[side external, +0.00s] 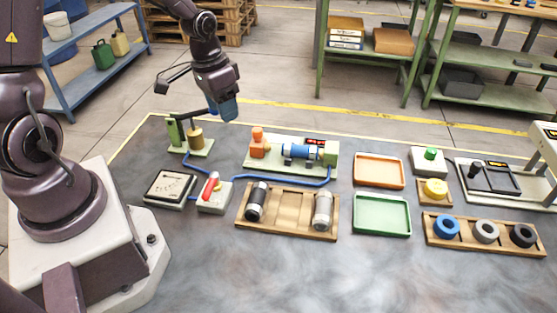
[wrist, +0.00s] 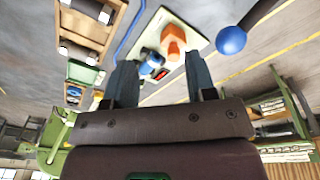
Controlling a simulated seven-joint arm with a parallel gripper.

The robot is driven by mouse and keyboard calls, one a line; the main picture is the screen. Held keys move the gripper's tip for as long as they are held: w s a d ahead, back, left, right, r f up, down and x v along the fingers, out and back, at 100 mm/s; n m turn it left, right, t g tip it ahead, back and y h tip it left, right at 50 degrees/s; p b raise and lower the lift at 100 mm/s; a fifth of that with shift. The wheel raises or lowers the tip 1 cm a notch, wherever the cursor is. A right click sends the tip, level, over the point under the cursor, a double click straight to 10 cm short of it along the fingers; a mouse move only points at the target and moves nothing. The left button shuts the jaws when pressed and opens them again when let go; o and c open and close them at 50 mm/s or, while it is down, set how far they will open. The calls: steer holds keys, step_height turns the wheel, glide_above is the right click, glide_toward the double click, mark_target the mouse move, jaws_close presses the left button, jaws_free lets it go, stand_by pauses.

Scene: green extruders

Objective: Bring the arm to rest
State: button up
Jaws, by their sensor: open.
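My gripper (side external: 224,108) hangs above the back left of the grey work table (side external: 300,270), pointing down. It also shows in the wrist view (wrist: 157,62), with its two fingers apart and nothing held between them. A lever with a blue ball knob (side external: 212,108) reaches out from a green post stand (side external: 175,132). The knob (wrist: 231,41) lies outside the fingers in the wrist view, apart from them. In the side view the gripper partly overlaps it.
An extruder-like unit (side external: 300,153) stands right of the gripper. In front are a gauge (side external: 170,187), a red-handled switch (side external: 212,187) and a wooden tray (side external: 288,208) with cylinders. Orange (side external: 379,183) and green (side external: 382,228) trays and a ring rack (side external: 470,246) lie rightward.

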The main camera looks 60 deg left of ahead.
steer(key=s+d+r+t, duration=0.2)
steer(key=s+d+r, duration=0.3)
steer(key=r, duration=0.4)
steer(key=s+d+r+t, duration=0.2)
steer(key=s+d+r, duration=0.2)
steer(key=s+r, duration=0.3)
step_height(320, 180, up, 3)
steer(key=shift+s+d+f+y, duration=0.15)
steer(key=shift+s+d+y, duration=0.15)
steer(key=shift+s+d, duration=0.05)
